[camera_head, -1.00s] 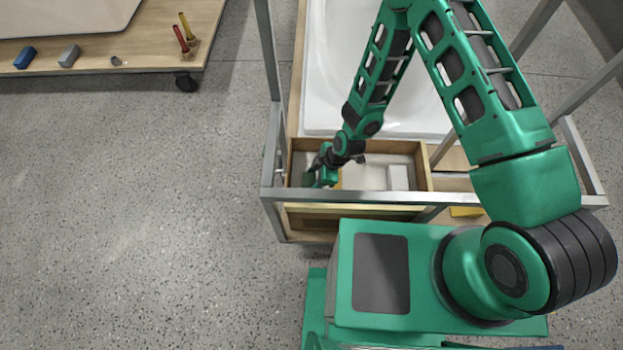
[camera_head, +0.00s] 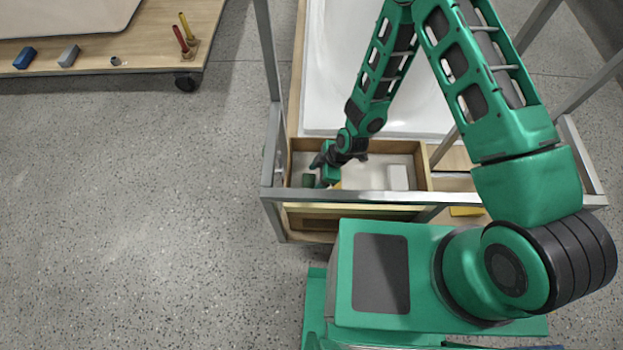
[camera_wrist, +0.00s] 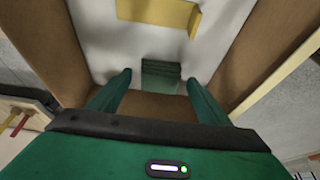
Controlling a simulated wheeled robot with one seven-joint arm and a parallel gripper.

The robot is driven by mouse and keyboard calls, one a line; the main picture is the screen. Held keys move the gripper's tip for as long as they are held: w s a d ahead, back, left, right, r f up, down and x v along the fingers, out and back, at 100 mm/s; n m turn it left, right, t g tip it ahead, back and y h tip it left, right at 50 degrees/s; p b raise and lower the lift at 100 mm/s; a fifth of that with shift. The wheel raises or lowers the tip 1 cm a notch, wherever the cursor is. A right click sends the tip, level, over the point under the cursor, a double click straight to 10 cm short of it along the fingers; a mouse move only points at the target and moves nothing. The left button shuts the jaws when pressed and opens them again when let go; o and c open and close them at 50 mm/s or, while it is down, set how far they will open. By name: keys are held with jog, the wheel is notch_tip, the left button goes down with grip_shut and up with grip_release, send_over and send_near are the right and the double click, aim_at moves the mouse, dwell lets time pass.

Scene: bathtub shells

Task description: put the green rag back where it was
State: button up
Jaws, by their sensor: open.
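The green rag (camera_wrist: 160,70) is a small dark green folded piece lying on the white floor of an open wooden drawer. It also shows in the head view (camera_head: 308,181), in the drawer's left part. My gripper (camera_wrist: 160,80) is open, with its two green fingers apart and the rag showing beyond and between their tips, not gripped. In the head view my gripper (camera_head: 322,172) is inside the drawer, just right of the rag. The drawer's front wall (camera_head: 350,208) is partly hidden by a metal frame bar.
A yellow piece (camera_wrist: 160,12) lies farther along the drawer floor. A white block (camera_head: 398,177) sits at the drawer's right. The metal frame bar (camera_head: 440,198) crosses in front, and a white tub shell (camera_head: 330,80) stands behind. Another yellow thing (camera_head: 466,211) is right of the drawer.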

jog(key=v, duration=1)
jog(key=shift+r, duration=0.2)
jog(key=w+d+r+m+h, duration=0.2)
jog(key=w+d+r+m, duration=0.3)
jog(key=d+r, duration=0.7)
jog(key=d+r+m+t+h, duration=0.15)
jog(key=d+r+m, duration=0.45)
jog(key=d+r, duration=0.8)
jog(key=s+d+r+m+h, duration=0.2)
jog(key=s+d+r+m, duration=0.5)
jog(key=d, duration=0.4)
jog(key=s+d+r+m, duration=0.1)
jog(key=s+r+m, duration=0.2)
jog(key=s, duration=0.4)
jog(key=s+d+r+m+g+y, duration=0.1)
jog(key=s+d+r+m, duration=0.1)
jog(key=s+r+m, duration=0.2)
jog(key=s, duration=0.3)
jog(key=shift+s+r, duration=0.3)
jog(key=shift+s, duration=0.1)
jog(key=shift+d, duration=0.1)
